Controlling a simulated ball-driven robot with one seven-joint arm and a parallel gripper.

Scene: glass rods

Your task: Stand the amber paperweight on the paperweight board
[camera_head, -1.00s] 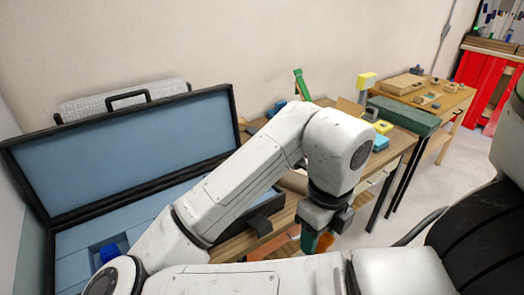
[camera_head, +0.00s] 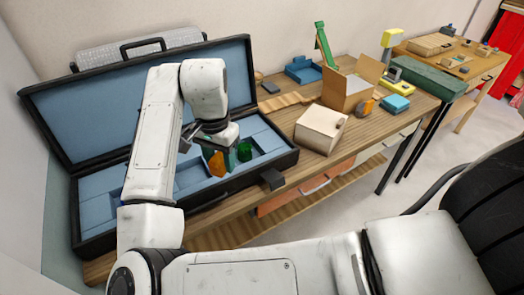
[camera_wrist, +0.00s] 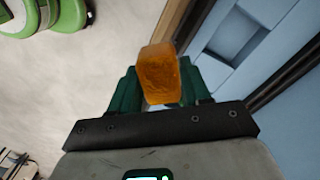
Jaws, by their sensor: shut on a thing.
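The amber paperweight (camera_head: 216,163) is a faceted orange block. In the wrist view it (camera_wrist: 159,75) sits between the dark green fingers of my gripper (camera_wrist: 160,88), which is shut on it. In the head view my gripper (camera_head: 212,150) points down, with the paperweight below it in front of the open case's tray; I cannot tell its exact height. I cannot tell which thing is the paperweight board; a flat wooden board (camera_head: 285,103) lies on the bench right of the case.
The open black case (camera_head: 285,163) has a blue lining and raised lid. A pale wooden box (camera_head: 320,128), an open box (camera_head: 345,95) and a small orange thing (camera_head: 366,107) stand on the bench. A black chair (camera_head: 480,160) is at right.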

